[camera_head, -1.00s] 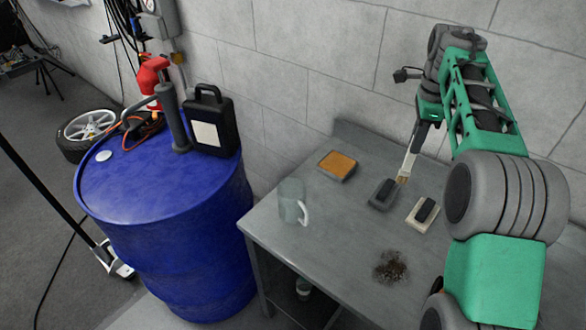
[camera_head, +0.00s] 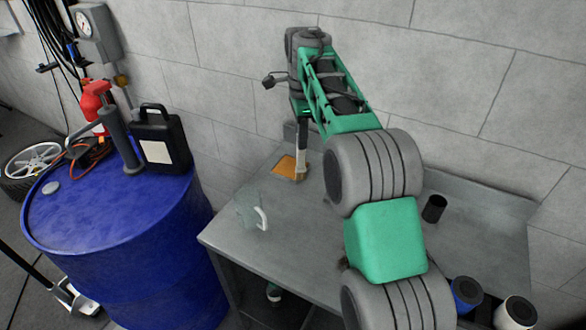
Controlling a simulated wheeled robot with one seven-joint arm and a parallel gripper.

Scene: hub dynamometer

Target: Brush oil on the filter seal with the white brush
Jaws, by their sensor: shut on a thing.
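My gripper (camera_head: 301,138) is above the back left of the grey table, shut on the white brush (camera_head: 300,160). The brush points downward, and its bristle tip is at the right side of the shallow square tray with an amber surface (camera_head: 283,167). I cannot tell whether the bristles touch that surface. A blue cylinder with a dark top (camera_head: 466,295) and a white cylinder with a dark top (camera_head: 515,313) stand at the lower right. They look like filters, but I cannot make out a seal.
A black cup (camera_head: 434,208) stands to the right. A blue drum (camera_head: 120,240) stands left of the table, with a black jug (camera_head: 163,140) on it. My arm hides the table's middle.

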